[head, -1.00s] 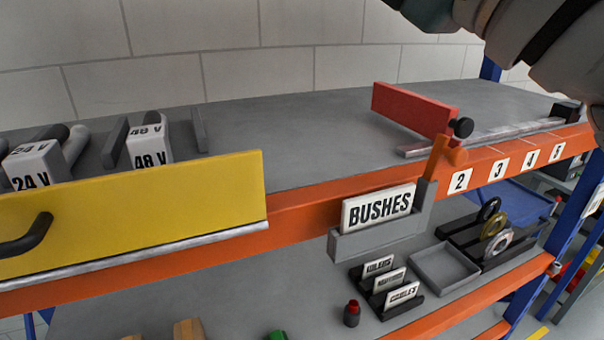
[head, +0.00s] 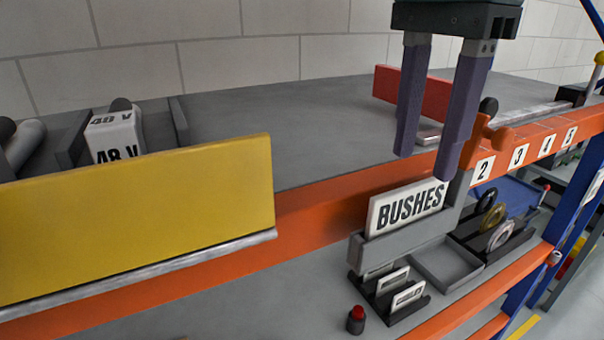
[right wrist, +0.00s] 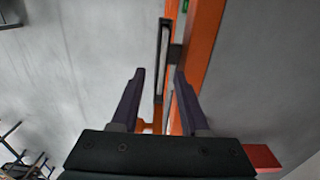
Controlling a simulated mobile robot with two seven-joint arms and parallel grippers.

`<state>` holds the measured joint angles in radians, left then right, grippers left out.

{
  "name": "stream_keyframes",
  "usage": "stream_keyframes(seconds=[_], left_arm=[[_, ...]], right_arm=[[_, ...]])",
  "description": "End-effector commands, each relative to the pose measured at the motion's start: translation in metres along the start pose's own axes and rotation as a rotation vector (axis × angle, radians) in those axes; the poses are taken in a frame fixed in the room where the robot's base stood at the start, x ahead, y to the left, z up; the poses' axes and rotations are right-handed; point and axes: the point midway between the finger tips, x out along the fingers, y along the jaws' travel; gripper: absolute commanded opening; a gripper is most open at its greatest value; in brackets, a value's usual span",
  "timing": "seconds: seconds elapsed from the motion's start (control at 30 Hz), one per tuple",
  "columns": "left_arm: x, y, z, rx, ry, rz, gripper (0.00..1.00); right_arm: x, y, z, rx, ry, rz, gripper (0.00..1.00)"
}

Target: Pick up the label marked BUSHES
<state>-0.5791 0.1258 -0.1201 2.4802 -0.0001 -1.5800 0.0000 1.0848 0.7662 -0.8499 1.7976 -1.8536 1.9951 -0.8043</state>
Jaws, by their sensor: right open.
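The white label marked BUSHES (head: 408,208) stands upright in a grey holder (head: 398,245) on the front of the orange shelf beam. My right gripper (head: 425,165) is open and empty, with its two purple fingers pointing down. In the head view its tips are just above the label, apart from it. In the right wrist view the narrow top of the holder (right wrist: 165,28) lies ahead, roughly in line with the gap between the fingers (right wrist: 159,72). My left gripper is out of view.
A yellow panel (head: 130,225) fronts the shelf at left, by the 48 V block (head: 115,135). A red plate (head: 385,84) stands behind my gripper. Small labels (head: 408,295) and an empty tray (head: 445,262) are below.

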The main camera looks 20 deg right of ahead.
Motion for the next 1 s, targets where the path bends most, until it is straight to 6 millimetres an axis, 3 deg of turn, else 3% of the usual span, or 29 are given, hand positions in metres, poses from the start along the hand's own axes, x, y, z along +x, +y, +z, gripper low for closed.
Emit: stream_keyframes(seconds=[0.17, 0.4, 0.6, 0.8, 1.0], left_arm=[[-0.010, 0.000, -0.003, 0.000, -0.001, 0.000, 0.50], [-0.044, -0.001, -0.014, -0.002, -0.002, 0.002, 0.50], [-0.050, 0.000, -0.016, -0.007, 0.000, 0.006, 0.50], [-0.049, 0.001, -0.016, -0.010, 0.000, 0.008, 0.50], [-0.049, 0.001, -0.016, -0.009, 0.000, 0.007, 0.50]], right_arm=[[0.008, 0.000, 0.002, -0.001, -0.004, 0.003, 0.45], [0.034, -0.002, 0.006, -0.001, -0.005, 0.007, 0.45], [0.058, -0.003, 0.005, -0.001, -0.005, 0.001, 0.45], [0.060, -0.004, 0.005, -0.002, -0.005, -0.001, 0.45], [0.060, -0.004, 0.005, -0.002, -0.005, -0.001, 0.23]])
